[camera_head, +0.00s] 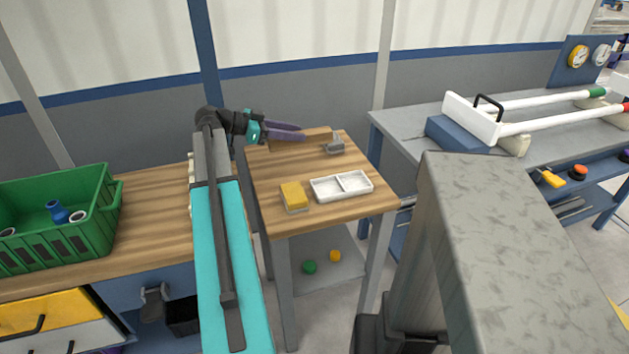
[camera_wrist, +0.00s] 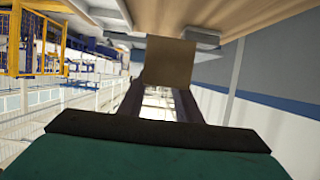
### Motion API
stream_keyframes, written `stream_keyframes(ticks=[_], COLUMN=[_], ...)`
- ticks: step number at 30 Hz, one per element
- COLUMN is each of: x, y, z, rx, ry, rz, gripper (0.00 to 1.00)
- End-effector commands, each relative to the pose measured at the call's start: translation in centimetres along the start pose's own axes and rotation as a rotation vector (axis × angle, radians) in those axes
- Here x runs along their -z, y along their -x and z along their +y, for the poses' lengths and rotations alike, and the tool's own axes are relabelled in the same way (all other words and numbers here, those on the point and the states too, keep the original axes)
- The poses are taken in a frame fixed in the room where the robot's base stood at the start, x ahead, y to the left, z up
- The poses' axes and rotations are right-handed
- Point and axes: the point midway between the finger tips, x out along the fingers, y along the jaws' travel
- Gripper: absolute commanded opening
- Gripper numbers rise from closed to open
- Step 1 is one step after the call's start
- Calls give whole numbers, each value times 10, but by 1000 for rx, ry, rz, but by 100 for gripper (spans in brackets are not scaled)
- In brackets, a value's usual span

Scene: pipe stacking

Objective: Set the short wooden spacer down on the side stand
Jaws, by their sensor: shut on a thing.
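My gripper (camera_head: 303,133) reaches in from the left over the back of the wooden-topped side stand (camera_head: 330,217). Its dark fingers are shut on the short wooden spacer. In the wrist view the spacer is a plain brown block (camera_wrist: 170,62) between the fingertips of my gripper (camera_wrist: 165,85). The stand's wooden top (camera_wrist: 235,14) shows close beside it along the upper edge of that view. In the head view the spacer blends with the wood colour, and I cannot tell whether it touches the top.
On the stand are a yellow sponge-like block (camera_head: 294,195), a white two-part tray (camera_head: 342,186) and a small grey object (camera_head: 334,147) near the fingertips. A green crate (camera_head: 60,220) stands on the left bench. A grey workbench (camera_head: 400,122) is at right.

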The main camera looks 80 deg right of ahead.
Motion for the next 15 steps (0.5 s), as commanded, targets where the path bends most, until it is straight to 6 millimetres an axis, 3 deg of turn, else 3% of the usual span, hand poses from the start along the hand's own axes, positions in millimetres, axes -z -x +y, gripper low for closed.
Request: stream_keyframes(ticks=[10, 15], x=[0, -10], y=[1, -3], z=[0, 0], rx=[1, 1], ry=[0, 3], rz=[1, 1], gripper=[5, 5])
